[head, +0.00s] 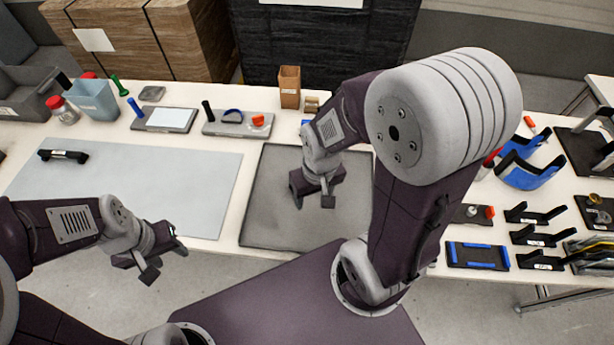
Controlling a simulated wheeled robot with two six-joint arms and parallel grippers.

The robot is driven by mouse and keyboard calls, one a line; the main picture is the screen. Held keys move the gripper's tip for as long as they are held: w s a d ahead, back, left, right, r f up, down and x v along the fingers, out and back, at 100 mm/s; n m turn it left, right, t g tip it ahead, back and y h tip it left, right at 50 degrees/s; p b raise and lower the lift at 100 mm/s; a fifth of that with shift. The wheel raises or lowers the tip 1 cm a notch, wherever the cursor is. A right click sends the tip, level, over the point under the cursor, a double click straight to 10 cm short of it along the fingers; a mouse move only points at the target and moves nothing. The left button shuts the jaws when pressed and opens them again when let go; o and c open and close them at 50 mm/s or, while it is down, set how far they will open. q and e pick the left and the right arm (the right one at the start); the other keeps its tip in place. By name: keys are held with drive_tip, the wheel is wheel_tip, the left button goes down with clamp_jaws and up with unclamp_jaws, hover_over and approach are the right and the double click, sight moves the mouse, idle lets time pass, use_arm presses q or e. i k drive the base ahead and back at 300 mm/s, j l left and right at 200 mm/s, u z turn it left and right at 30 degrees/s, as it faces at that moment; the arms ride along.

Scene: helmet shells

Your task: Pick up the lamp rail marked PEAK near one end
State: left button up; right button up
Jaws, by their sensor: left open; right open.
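A black rail with a white label (63,155) lies on the light grey mat at the far left. More black rails with small white labels stand in a column at the right of the table: an upper one (535,215), a middle one (541,238) and a lower one (541,262). The labels are too small to read, so I cannot tell which is marked PEAK. My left gripper (164,262) is open and empty in front of the table's near edge. My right gripper (312,199) is open and empty over the dark mat, away from every rail.
The light grey mat (150,185) and dark mat (275,225) are mostly bare. Blue curved shells (530,172) and a tray with blue strips (478,255) are at right. A blue bin (95,100) and a brown box (289,87) stand behind. My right arm hides part of the table.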

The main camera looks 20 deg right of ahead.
sight(45, 155)
drive_tip(key=i+j+z, duration=0.3)
drive_tip(key=j, duration=0.45)
drive_tip(key=j+z, duration=0.3)
drive_tip(key=j, duration=0.4)
drive_tip(key=j+z, duration=0.3)
drive_tip(key=j, duration=0.5)
drive_tip(key=j+z, duration=0.3)
drive_tip(key=j, duration=0.5)
drive_tip(key=k+j+z, duration=0.3)
drive_tip(key=j, duration=0.45)
drive_tip(key=i, duration=0.1)
